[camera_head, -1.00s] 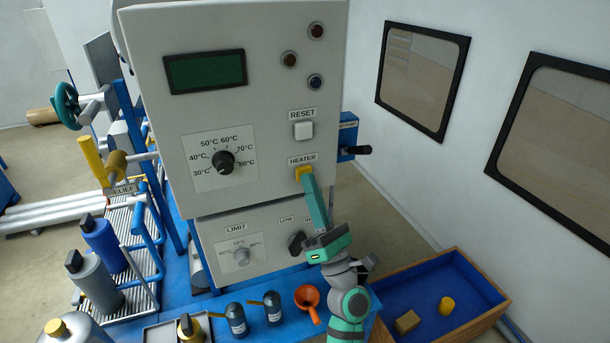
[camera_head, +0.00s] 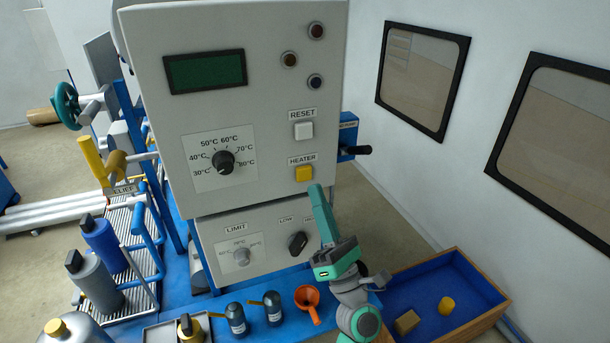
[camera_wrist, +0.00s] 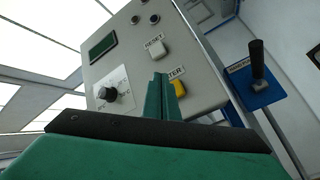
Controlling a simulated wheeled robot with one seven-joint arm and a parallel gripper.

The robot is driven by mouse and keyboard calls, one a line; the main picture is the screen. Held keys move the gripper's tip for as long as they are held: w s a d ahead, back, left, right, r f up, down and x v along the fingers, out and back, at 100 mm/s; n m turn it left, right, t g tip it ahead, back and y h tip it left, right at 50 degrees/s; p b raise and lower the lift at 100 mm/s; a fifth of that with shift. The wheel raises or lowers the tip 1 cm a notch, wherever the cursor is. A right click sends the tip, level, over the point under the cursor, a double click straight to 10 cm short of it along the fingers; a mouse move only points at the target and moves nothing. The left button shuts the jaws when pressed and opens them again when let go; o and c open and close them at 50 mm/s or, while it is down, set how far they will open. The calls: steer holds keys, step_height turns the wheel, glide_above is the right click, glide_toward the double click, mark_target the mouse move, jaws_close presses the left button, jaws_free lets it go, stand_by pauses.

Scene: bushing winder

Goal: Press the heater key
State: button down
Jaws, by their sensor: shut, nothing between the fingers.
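The yellow heater key (camera_head: 304,174) is on the grey control panel (camera_head: 270,110), under the HEATER label and below the white reset key (camera_head: 303,131). In the head view my gripper (camera_head: 317,190) is shut and empty. Its tip is just below and to the right of the heater key, and the key's whole face shows. In the wrist view the shut fingers (camera_wrist: 160,95) point up at the panel, and the heater key (camera_wrist: 178,88) shows just to their right, partly covered by them. The lamps at the panel top look dark and the display (camera_head: 205,72) is blank.
A temperature dial (camera_head: 223,162) is left of the keys. A lower panel with a dark selector knob (camera_head: 297,242) is close left of my gripper. Bottles and an orange funnel (camera_head: 308,298) stand below. A blue-lined crate (camera_head: 450,275) is at the right.

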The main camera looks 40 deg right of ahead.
steer(key=shift+s+a, duration=0.15)
steer(key=shift+s, duration=0.45)
steer(key=shift+s+a, duration=0.15)
steer(key=shift+s, duration=0.4)
steer(key=s+a+f+m+g, duration=0.2)
steer(key=s+a+f+m, duration=0.2)
steer(key=a+f+m, duration=0.6)
steer(key=s+a+f+m+g, duration=0.35)
steer(key=a+f+m, duration=0.35)
steer(key=a+f, duration=0.45)
steer(key=s+a+f+m+g+y, duration=0.2)
steer(key=s+a+f+m, duration=0.3)
steer(key=s, duration=0.4)
steer(key=s+a+f+m+g+y, duration=0.1)
steer(key=s+a+f+m+g, duration=0.3)
steer(key=s+f, duration=0.3)
steer(key=s+a+m, duration=0.1)
steer(key=s, duration=0.2)
steer(key=shift+y, duration=0.4)
steer(key=shift+s+f, duration=0.1)
steer(key=shift+f, duration=0.05)
